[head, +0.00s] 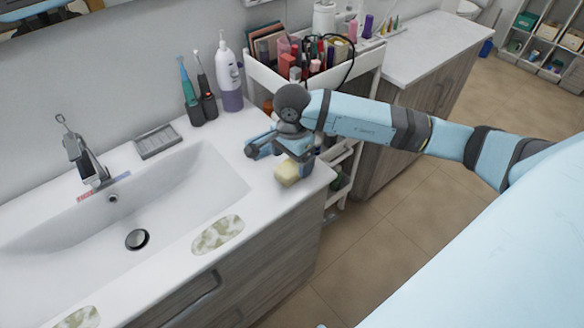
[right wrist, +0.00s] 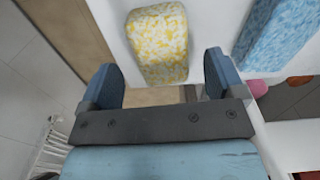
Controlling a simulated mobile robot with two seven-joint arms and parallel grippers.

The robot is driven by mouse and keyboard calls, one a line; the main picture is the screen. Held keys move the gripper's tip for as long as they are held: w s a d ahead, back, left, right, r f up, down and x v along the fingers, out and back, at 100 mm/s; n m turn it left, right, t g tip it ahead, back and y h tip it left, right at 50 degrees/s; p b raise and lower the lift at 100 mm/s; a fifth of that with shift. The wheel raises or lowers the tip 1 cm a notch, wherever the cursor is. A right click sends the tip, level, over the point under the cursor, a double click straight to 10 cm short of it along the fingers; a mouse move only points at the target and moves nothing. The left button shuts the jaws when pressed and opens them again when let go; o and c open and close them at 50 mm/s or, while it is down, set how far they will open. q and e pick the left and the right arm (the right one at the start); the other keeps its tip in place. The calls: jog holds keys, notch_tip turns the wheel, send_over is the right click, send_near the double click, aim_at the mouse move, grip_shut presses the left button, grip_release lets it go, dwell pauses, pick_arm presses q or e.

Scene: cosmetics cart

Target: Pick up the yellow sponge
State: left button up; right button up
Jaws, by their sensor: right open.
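The yellow sponge (head: 286,174) sits on the white counter near its front right corner, right of the sink. My right gripper (head: 283,155) is over the counter, close to the sponge. In the right wrist view the speckled yellow-and-white sponge (right wrist: 158,45) lies ahead of the open jaws (right wrist: 162,78), roughly centred between the two blue fingers. The fingers are not closed on it. Whether they touch it, I cannot tell. My left gripper is out of view.
A blue speckled block (right wrist: 272,40) lies right of the sponge in the wrist view. The sink (head: 175,195) is to the left. Toothbrushes (head: 197,90) and a purple-white bottle (head: 229,75) stand behind. A white cosmetics cart (head: 360,68) stands beyond the counter's right edge.

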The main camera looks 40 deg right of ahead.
aim_at(292, 165)
jog(key=shift+w+f, duration=0.1)
jog(key=shift+f, duration=1.25)
jog(key=c, duration=1)
notch_tip(292, 165, up, 20)
jog(key=b, duration=0.1)
